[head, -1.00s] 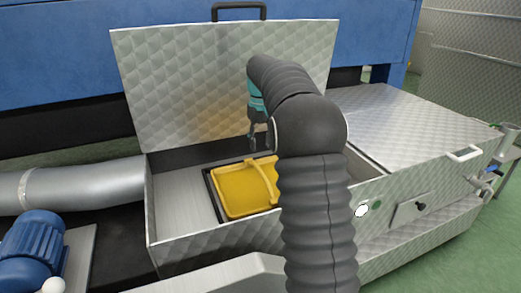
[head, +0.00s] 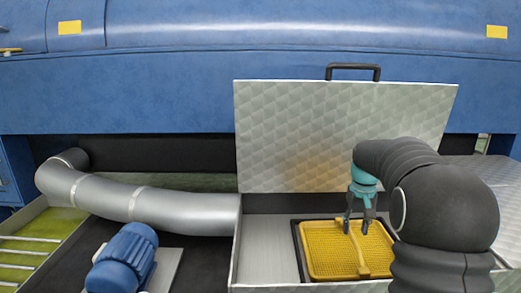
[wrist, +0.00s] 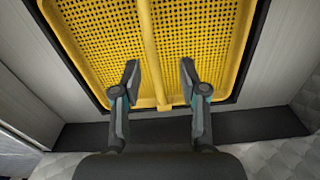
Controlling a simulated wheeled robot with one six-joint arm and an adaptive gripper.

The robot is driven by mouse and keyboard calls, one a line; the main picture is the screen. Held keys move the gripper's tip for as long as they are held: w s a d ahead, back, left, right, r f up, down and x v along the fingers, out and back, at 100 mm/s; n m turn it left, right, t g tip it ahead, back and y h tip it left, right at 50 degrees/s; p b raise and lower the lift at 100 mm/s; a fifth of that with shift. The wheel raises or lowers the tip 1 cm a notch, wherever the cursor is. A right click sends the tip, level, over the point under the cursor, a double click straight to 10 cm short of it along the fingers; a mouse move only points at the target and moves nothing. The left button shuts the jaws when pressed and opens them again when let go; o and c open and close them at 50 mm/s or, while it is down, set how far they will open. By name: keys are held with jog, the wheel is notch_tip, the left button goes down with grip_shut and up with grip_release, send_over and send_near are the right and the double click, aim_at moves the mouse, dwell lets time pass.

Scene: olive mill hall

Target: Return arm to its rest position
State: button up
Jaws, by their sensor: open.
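My gripper (head: 359,226) hangs from my dark, sleeved arm over the open metal box at the right of the head view. It points down and its two fingers are apart with nothing held between them. In the wrist view my gripper (wrist: 160,80) shows both fingertips spread on either side of the yellow basket's handle bar. The yellow perforated basket (head: 325,250) sits in a dark frame inside the box; it also fills the top of the wrist view (wrist: 200,40). Whether the fingers touch the basket cannot be told. My arm hides the box's right part.
The quilted metal lid (head: 290,140) stands open behind the box, with a black handle (head: 353,72) on top. A silver pipe (head: 150,205) and a blue motor (head: 122,260) are at the left. A large blue machine (head: 180,90) spans the back.

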jog(key=s+a+r+t, duration=0.1)
jog(key=s+a, duration=0.3)
jog(key=s, duration=0.7)
jog(key=s+a+r+t, duration=0.2)
jog(key=s+a, duration=0.2)
jog(key=s, duration=0.7)
jog(key=s+a+r+n+t+p, duration=0.1)
jog(key=s+a, duration=0.3)
jog(key=s, duration=0.7)
jog(key=shift+a+r+t, duration=0.15)
jog(key=shift+r+t, duration=0.45)
jog(key=shift+r, duration=0.05)
jog(key=shift+o, duration=0.2)
jog(key=shift+s, duration=0.1)
